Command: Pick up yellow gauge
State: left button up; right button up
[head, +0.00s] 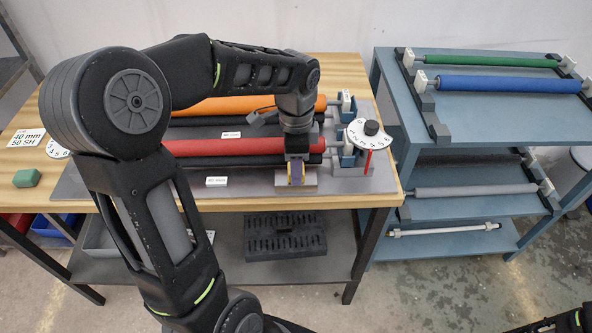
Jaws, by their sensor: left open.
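The gauge (296,174) shows as a small upright piece with yellow edges and a purple middle. It stands in a light block at the front of the grey plate on the wooden table. My left gripper (296,160) points down directly over it, with its jaws open. The gripper hides the gauge's upper part, and I cannot tell whether the jaws touch it. Only a dark part of my right arm shows at the bottom right corner; its gripper is out of view.
Red (236,146) and orange (222,105) rollers lie behind the gauge. A white dial (369,137) with a black knob stands right of it. A blue rack (468,122) holds green and blue rollers. A green block (27,178) sits at the table's left.

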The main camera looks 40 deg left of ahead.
pick_arm(q)
jog(key=shift+c, duration=0.4)
grip_shut()
dwell(0.4)
